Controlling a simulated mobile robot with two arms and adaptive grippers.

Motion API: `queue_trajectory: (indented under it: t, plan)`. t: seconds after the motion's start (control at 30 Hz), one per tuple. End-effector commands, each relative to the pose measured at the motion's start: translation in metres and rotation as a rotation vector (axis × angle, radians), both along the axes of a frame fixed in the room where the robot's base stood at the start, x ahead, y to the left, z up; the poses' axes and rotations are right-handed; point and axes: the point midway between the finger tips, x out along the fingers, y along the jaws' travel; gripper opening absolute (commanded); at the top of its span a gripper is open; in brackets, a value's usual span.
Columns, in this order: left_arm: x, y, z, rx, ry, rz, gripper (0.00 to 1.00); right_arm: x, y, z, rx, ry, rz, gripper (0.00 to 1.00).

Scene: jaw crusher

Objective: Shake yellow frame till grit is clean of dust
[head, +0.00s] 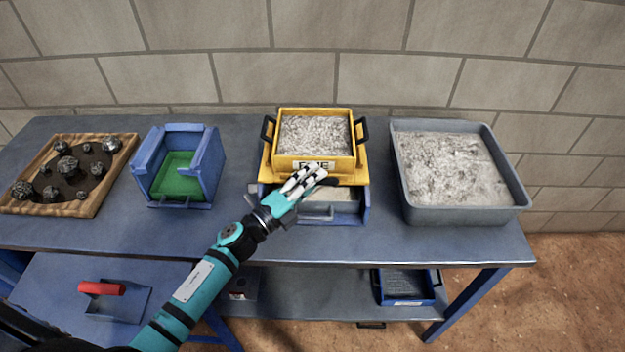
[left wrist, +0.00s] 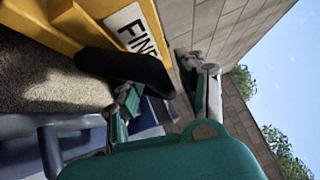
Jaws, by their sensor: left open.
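The yellow frame (head: 286,163) stands at the back middle of the bench, with grey grit (head: 314,134) inside, a black handle on each side and a white label on its front. It also shows in the left wrist view (left wrist: 70,35), where the label reads "FIN". My left gripper (head: 312,182) is open just in front of the label, over a blue tray (head: 365,205) of pale grit beneath the frame. In the left wrist view the left gripper (left wrist: 165,95) shows close up beside a dark rounded piece; I cannot tell whether they touch. My right gripper is not in view.
A grey tub (head: 515,200) of pale grit stands to the right. A blue box (head: 212,165) with a green floor and a wooden tray (head: 85,208) of dark rocks stand left. A red-handled scoop (head: 100,288) lies lower left. A blue bin (head: 408,302) sits below.

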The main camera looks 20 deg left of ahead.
Motion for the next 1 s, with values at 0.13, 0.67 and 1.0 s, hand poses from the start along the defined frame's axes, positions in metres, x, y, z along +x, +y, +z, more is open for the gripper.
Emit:
queue_trajectory:
  t: [0.13,0.67,1.0]
  plan:
    - [-0.002,0.001,0.0,-0.002,-0.001,0.0,0.4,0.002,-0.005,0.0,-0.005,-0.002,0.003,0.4]
    - [-0.083,0.046,-0.014,-0.001,0.003,0.0,0.4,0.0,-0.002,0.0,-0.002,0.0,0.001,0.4]
    - [-0.104,0.059,-0.016,0.0,0.0,0.0,0.4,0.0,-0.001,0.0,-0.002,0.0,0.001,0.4]
